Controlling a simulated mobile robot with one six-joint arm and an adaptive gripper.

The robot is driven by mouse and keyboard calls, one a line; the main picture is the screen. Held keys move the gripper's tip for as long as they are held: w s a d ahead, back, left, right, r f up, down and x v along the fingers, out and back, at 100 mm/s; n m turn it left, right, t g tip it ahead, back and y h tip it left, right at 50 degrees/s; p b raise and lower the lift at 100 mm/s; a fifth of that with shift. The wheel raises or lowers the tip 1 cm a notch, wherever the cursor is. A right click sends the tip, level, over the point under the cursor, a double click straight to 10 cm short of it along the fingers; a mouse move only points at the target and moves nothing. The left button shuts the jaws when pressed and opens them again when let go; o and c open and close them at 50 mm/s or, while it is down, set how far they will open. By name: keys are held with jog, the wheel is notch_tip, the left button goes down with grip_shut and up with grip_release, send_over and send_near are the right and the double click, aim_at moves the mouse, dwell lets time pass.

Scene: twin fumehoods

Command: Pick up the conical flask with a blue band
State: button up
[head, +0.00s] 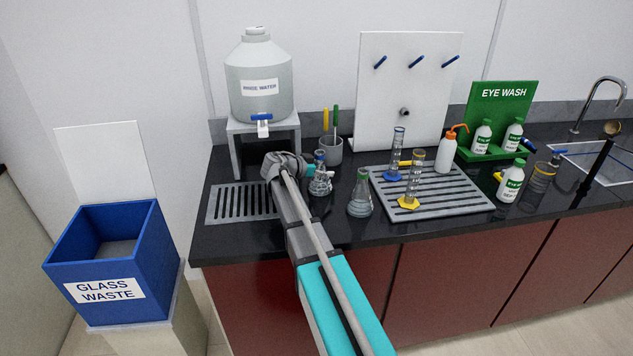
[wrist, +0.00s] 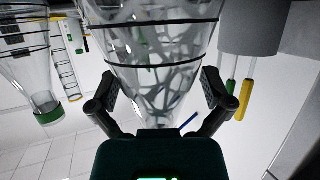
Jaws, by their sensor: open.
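The conical flask with a blue band (head: 320,185) stands upright on the black bench, just left of a green-banded flask (head: 360,198). My gripper (head: 312,171) is at its upper part, partly covering it from the head camera. In the wrist view, which looks upside down, a clear flask (wrist: 160,45) fills the middle. The open fingers of my gripper (wrist: 158,92) lie on either side of it. Its neck and band are hidden behind the gripper body there. Finger contact with the glass cannot be told. The green-banded flask (wrist: 47,105) shows at the left.
A grey pot (head: 330,152) with yellow and green handles stands close behind. A rinse-water tank (head: 259,80) on a stand is behind left. A grey rack tray (head: 440,205) with cylinders and a wash bottle (head: 446,150) is right.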

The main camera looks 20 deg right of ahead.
dwell(0.3)
jog(key=c, duration=1.2)
jog(key=shift+r, duration=0.15)
jog(key=shift+c, duration=0.2)
notch_tip(320, 180, up, 3)
jog(key=p, duration=0.3)
jog(key=s+a+r+p, duration=0.2)
jog(key=s+r+p, duration=0.3)
jog(key=s, duration=0.1)
jog(key=s+a+r+p, duration=0.3)
jog(key=s+r+p, duration=0.1)
jog(key=s, duration=0.3)
jog(key=shift+a+r+p, duration=0.35)
jog(key=shift+r+p, duration=0.05)
jog(key=shift+p, duration=0.15)
